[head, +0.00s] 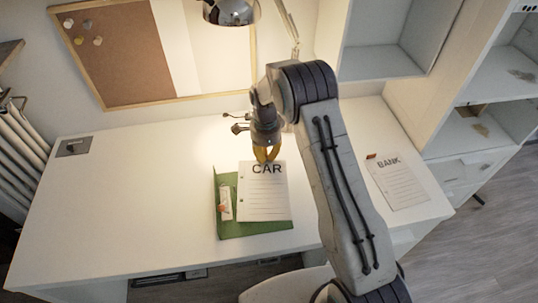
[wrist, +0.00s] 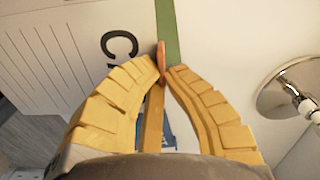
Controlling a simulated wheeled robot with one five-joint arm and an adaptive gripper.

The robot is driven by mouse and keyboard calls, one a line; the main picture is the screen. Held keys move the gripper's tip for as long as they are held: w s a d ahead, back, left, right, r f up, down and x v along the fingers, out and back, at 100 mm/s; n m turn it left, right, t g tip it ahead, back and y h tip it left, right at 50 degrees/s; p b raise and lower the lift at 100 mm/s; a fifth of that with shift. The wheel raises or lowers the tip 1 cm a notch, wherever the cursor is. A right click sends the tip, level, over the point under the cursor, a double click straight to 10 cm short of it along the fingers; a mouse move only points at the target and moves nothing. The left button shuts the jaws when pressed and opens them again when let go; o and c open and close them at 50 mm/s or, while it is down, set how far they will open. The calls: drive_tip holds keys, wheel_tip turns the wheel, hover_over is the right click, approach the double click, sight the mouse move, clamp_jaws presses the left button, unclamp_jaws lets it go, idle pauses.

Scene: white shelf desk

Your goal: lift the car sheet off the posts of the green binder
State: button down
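The car sheet (head: 264,200) is a white ruled page headed CAR, lying over the green binder (head: 256,231) on the desk. Its heading end also shows in the wrist view (wrist: 75,45). My gripper (head: 266,158) is at the sheet's top edge, by the heading. In the wrist view the yellow fingertips (wrist: 162,68) close on a thin orange tab (wrist: 162,52) standing at that edge. The binder shows as a green strip (wrist: 167,25) beyond the edge. The posts are too small to make out, and I cannot tell whether the sheet is on them.
A white strip with an orange piece (head: 225,204) lies on the binder's left side. The BANK sheet (head: 399,182), with an orange tab, lies to the right. A lamp (head: 231,12) hangs above. Shelves (head: 480,130) stand at the right.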

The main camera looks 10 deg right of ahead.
drive_tip(key=shift+w+a+f, duration=0.2)
drive_tip(key=shift+a+f, duration=0.1)
drive_tip(key=shift+a, duration=0.25)
drive_tip(key=shift+w+a+f, duration=0.15)
drive_tip(key=shift+a+f, duration=0.1)
drive_tip(key=shift+a, duration=0.3)
drive_tip(key=shift+w+a+f, duration=0.2)
drive_tip(key=shift+a+f, duration=0.1)
drive_tip(key=shift+a, duration=0.25)
drive_tip(key=shift+w+a+f, duration=0.1)
drive_tip(key=shift+a, duration=0.15)
wheel_tip(320, 180, up, 5)
drive_tip(key=p, duration=0.2)
drive_tip(key=shift+p, duration=0.3)
idle(0.3)
